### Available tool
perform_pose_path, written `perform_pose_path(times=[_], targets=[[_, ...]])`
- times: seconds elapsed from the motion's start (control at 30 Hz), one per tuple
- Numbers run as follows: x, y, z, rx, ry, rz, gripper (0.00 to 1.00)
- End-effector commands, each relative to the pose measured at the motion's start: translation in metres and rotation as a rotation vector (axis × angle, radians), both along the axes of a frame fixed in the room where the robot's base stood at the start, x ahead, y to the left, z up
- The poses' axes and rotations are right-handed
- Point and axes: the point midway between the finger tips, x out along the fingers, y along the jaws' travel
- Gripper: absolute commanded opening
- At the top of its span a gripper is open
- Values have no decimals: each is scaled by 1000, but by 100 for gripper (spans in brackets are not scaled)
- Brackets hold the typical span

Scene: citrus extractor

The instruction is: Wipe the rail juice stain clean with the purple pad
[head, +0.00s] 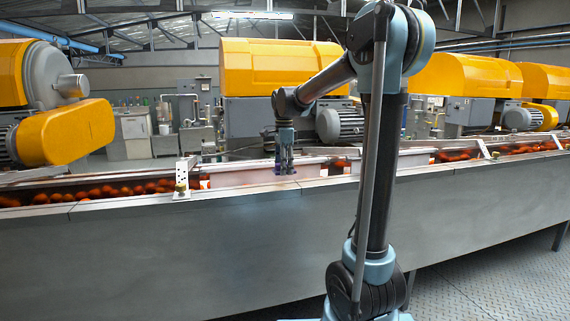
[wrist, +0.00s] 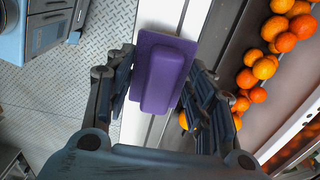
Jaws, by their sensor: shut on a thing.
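The purple pad (wrist: 166,75) is between the two fingers of my gripper (wrist: 163,85) in the wrist view, and the gripper is shut on it. The pad is over the pale rail (wrist: 186,20); I cannot tell whether it touches it. I cannot make out the juice stain in either view; the pad and gripper cover part of the rail.
Oranges (wrist: 262,68) lie in the channel beside the rail, close to the right finger. In the head view a metal bracket (head: 183,177) stands on the rail left of my gripper. Yellow-covered machines (head: 278,66) stand behind. The grey conveyor side (head: 200,250) drops to the floor.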

Motion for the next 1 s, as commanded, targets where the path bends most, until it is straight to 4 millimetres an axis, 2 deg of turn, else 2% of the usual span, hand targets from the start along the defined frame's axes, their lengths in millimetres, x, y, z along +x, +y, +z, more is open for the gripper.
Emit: perform_pose_path(times=[0.43, 0.5, 0.53, 0.57, 0.67, 0.83, 0.87, 1.0], targets=[[0, 2, -41, 0, 0, 3, 23], [0, 4, -52, 0, 0, 5, 23], [-1, 5, -54, 0, 0, 6, 24], [-1, 8, -48, 0, 0, 6, 20], [-2, 17, -46, 0, 0, 7, 19], [-3, 31, -56, 0, 0, 7, 19], [-3, 32, -51, 0, 0, 7, 19], [-3, 41, -54, 0, 0, 8, 19]])
